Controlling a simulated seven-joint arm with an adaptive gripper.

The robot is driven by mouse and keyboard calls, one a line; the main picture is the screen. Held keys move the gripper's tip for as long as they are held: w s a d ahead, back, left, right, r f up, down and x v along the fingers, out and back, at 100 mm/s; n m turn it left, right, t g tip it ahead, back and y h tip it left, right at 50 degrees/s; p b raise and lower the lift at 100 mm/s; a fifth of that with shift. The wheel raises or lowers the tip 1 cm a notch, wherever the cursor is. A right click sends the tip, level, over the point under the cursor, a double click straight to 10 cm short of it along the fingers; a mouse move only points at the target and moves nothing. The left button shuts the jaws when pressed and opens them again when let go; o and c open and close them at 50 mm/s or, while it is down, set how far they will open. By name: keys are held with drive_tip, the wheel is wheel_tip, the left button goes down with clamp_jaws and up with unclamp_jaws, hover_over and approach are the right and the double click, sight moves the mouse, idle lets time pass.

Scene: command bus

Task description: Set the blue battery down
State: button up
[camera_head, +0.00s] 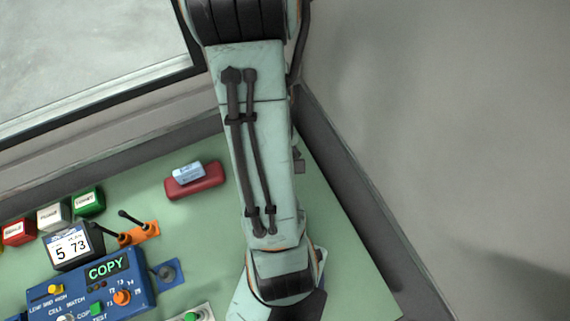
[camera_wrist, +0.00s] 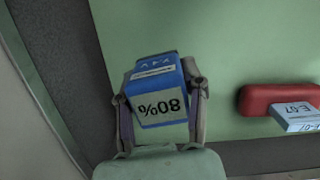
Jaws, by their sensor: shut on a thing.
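The blue battery (camera_wrist: 158,78), with a white label reading 80%, is between the fingers of my gripper (camera_wrist: 160,92) in the wrist view. The fingers are shut on its two sides. The battery looks slightly tilted in that picture and lies over the border of the green tabletop (camera_wrist: 210,40) and a dark edge strip. I cannot tell whether its far end touches the surface. In the head view my arm hides the gripper's fingers and the battery.
A red holder (camera_head: 208,184) with a pale blue block (camera_head: 187,171) on it stands left of my arm; the wrist view shows the block marked E-07 (camera_wrist: 298,118). A blue COPY console (camera_head: 135,290), a display (camera_head: 68,246) and several colored boxes stand at lower left. Green tabletop right of my arm looks clear.

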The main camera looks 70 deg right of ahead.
drive_tip(key=r, duration=0.2)
drive_tip(key=shift+s+a+r+n, duration=0.3)
drive_tip(key=shift+s, duration=0.1)
drive_tip(key=w+d+f, duration=0.2)
drive_tip(key=w+d, duration=0.1)
drive_tip(key=w+d+f+n, duration=0.1)
drive_tip(key=w+d+f, duration=0.1)
drive_tip(key=w+d, duration=0.1)
drive_tip(key=w+d+f+n, duration=0.1)
drive_tip(key=w+d+f, duration=0.2)
drive_tip(key=d, duration=0.2)
drive_tip(key=shift+d, duration=0.15)
drive_tip(key=shift+d+f, duration=0.2)
drive_tip(key=shift+f, duration=0.05)
drive_tip(key=shift+w+d+f, duration=0.15)
drive_tip(key=shift+f, duration=1.6)
drive_tip(key=shift+f, duration=0.15)
drive_tip(key=o, duration=1.2)
